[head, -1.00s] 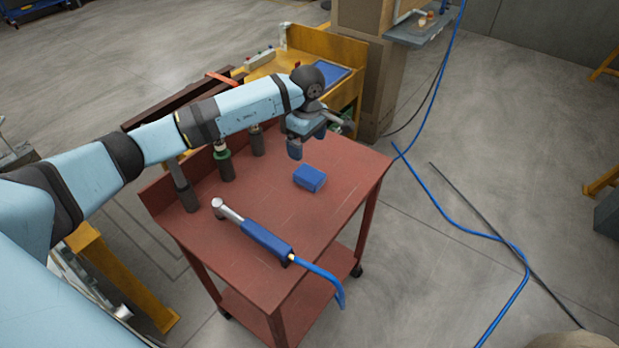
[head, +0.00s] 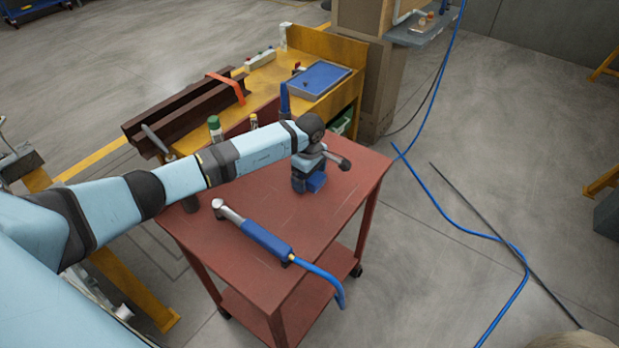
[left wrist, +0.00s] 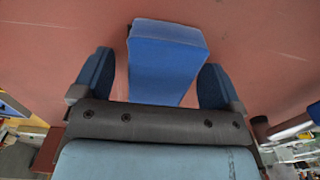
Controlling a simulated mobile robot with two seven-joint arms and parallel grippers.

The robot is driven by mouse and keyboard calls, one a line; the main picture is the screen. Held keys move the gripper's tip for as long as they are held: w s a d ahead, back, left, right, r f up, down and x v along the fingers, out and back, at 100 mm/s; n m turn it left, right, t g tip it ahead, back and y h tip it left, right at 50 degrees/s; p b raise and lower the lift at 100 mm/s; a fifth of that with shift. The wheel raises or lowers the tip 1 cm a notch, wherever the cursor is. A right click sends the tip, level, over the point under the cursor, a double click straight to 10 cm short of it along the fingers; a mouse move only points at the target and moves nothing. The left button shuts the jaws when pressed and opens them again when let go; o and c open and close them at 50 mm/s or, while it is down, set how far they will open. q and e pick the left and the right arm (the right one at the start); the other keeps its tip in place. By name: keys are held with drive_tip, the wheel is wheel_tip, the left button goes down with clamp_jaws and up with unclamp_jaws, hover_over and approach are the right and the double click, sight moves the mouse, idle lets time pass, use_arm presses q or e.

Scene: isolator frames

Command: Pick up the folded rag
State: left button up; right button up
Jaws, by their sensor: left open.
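The folded rag (head: 317,182) is a small blue block lying on the red cart top (head: 262,205). In the head view my left gripper hides part of it. My left gripper (head: 305,186) is down at the rag, pointing at the cart top. In the left wrist view the rag (left wrist: 166,58) shows between the two spread blue fingers of the left gripper (left wrist: 157,84), with a gap to each finger. The gripper is open and holds nothing. My right gripper is not in view.
A tool with a blue handle and hose (head: 262,237) lies near the cart's front edge. A yellow bench with a blue tray (head: 320,78) stands behind. The cart's right side is clear.

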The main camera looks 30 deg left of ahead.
use_arm(q)
drive_tip(key=shift+c, duration=0.2)
drive_tip(key=c, duration=1)
drive_tip(key=shift+o, duration=0.2)
wheel_tip(320, 180, up, 20)
